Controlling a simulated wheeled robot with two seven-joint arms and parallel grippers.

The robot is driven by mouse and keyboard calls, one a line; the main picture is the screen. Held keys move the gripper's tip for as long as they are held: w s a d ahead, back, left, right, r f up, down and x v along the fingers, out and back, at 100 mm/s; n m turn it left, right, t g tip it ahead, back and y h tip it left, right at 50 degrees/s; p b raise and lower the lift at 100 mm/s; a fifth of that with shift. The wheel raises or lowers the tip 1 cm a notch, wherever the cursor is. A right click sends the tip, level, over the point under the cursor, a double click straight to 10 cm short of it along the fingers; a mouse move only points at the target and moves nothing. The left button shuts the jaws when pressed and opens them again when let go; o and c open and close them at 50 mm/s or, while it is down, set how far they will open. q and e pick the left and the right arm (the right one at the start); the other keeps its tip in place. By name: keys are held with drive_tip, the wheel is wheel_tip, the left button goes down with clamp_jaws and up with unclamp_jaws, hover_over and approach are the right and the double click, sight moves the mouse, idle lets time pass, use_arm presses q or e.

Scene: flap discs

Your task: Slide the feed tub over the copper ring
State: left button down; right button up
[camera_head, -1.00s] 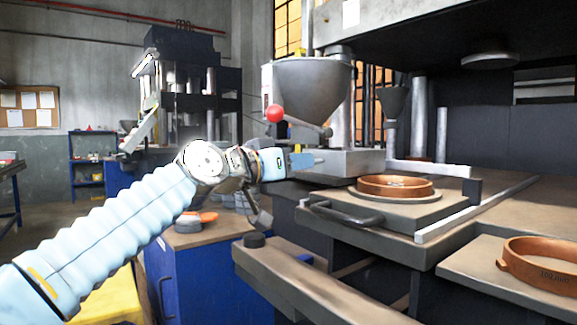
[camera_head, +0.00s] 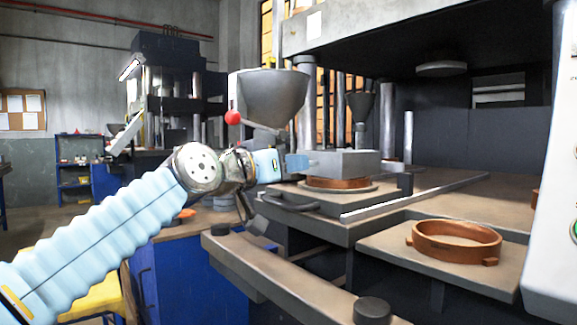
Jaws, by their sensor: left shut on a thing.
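The feed tub (camera_head: 345,162) is a grey, flat box on the press table, just right of and below the grey hopper (camera_head: 270,97). It sits over the copper ring (camera_head: 338,184), whose front wall shows under the tub's lower edge. The inside of this ring is hidden by the tub. My left gripper (camera_head: 294,163) is at the tub's left end and shut on it; the fingertips are small and partly hidden. My right gripper is out of view.
A second copper ring (camera_head: 456,242) lies on a side plate (camera_head: 400,250) at the right. A dark bar handle (camera_head: 290,203) and a light rail (camera_head: 415,197) are near the tub. A white panel (camera_head: 555,230) stands at the right edge.

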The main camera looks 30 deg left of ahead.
use_arm(q)
drive_tip(key=c, duration=0.8)
unclamp_jaws()
drive_tip(key=shift+s+d, duration=0.1)
drive_tip(key=shift+d, duration=0.2)
drive_tip(key=shift+a, duration=0.1)
drive_tip(key=shift+s, duration=0.3)
drive_tip(key=s+a+b, duration=0.2)
drive_tip(key=s, duration=1.1)
drive_tip(key=shift+a+b, duration=0.3)
